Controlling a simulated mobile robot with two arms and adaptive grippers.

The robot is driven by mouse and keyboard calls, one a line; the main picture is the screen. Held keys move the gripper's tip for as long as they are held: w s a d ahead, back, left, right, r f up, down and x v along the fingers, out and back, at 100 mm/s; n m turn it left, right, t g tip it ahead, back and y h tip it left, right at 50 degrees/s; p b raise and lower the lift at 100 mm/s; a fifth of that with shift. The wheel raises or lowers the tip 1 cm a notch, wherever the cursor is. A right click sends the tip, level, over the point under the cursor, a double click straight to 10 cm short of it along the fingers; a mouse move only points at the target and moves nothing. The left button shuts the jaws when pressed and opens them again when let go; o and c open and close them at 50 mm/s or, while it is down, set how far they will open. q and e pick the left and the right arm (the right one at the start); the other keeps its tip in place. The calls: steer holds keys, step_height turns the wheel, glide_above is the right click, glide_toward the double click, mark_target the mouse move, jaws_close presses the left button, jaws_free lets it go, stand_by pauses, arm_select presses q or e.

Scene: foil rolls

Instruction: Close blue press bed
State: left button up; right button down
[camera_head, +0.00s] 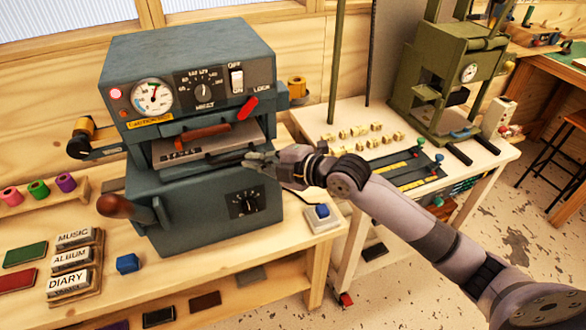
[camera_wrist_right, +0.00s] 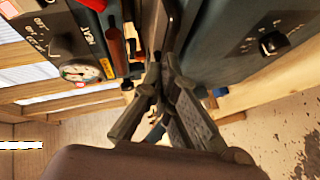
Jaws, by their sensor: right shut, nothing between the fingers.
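The blue-grey press (camera_head: 190,70) stands on the wooden bench at left in the head view. Its flat metal bed (camera_head: 215,147) sticks out of the front opening, with small dark type near its left end. My right gripper (camera_head: 250,160) is shut and empty at the bed's front edge, towards its right side. In the right wrist view my fingers (camera_wrist_right: 163,68) are close to the bed's edge; I cannot tell whether they touch it. The press's dial gauge (camera_wrist_right: 80,71) also shows there. My left gripper is out of view.
A wooden-handled lever (camera_head: 115,206) and a black-knobbed lower box (camera_head: 246,204) are on the press's front. A blue button box (camera_head: 323,217) sits at the bench's right corner. A green press (camera_head: 455,75) stands on the white table behind my arm.

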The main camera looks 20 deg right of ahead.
steer(key=a+b+v, duration=0.1)
steer(key=b+v, duration=0.3)
steer(key=v, duration=0.7)
steer(key=s+a+f+m+g+h, duration=0.1)
steer(key=s+f+m+h, duration=0.1)
steer(key=s+f+m, duration=0.5)
steer(key=s+a+f+m+g+h, duration=0.1)
steer(key=s+f+m+g+h, duration=0.15)
steer(key=f, duration=0.75)
steer(key=s+d+f+m+g+h, duration=0.2)
steer(key=s+f+m, duration=0.3)
steer(key=s, duration=0.3)
steer(key=s+d+f+m+g+h, duration=0.2)
steer(key=s+f+m+g, duration=0.1)
steer(key=s+f+m, duration=0.4)
step_height(320, 180, down, 24)
steer(key=s+n+g, duration=0.1)
steer(key=s+n, duration=0.1)
steer(key=s, duration=0.1)
arm_select(q)
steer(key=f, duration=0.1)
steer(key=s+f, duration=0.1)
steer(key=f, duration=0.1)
steer(key=shift+p, duration=0.3)
arm_select(e)
steer(key=s+d+f+g, duration=0.1)
steer(key=s+d+f, duration=0.1)
steer(key=s+f, duration=1.4)
steer(key=shift+s+d, duration=0.3)
steer(key=shift+d, duration=0.05)
